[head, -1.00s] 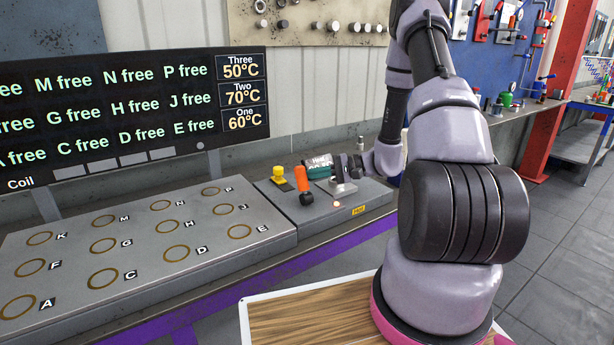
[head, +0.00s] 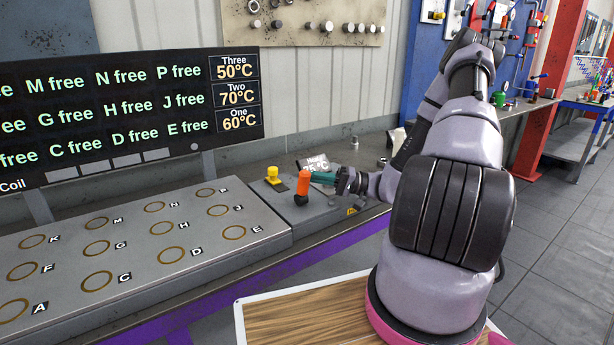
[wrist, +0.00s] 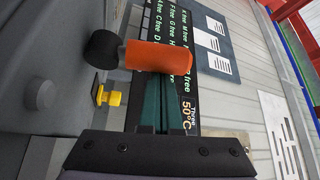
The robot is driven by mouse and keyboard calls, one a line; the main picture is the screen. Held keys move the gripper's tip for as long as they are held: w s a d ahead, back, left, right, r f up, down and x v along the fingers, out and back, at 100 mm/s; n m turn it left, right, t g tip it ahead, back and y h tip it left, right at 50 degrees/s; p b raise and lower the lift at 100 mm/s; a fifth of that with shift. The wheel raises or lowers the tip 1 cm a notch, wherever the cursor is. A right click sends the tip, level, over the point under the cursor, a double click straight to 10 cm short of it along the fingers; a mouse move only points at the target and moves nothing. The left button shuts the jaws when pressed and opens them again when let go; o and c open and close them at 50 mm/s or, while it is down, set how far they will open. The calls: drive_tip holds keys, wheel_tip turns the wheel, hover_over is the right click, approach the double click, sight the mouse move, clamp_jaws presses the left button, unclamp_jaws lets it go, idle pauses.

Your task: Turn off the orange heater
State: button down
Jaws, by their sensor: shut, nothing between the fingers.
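The orange heater handle (head: 304,182) is an orange cylinder on a dark round pivot, on the grey control panel right of the labelled plate. It stands roughly upright in the head view. In the wrist view the orange handle (wrist: 157,57) lies across the picture in front of my fingertips, its dark pivot at the left. My gripper (head: 318,178) has teal fingers, which are shut together with nothing between them. Their tips are at the right side of the handle; I cannot tell whether they touch it. In the wrist view the handle partly hides the fingertips (wrist: 161,85).
A display board (head: 130,115) rises behind the grey plate of ringed positions (head: 130,250). A small tilted label display (head: 314,163) is behind my gripper.

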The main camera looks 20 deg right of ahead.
drive_tip(key=shift+s+d+f+n+y, duration=0.15)
drive_tip(key=shift+s+n+y, duration=0.35)
drive_tip(key=shift+n, duration=0.5)
drive_tip(key=v, duration=1.1)
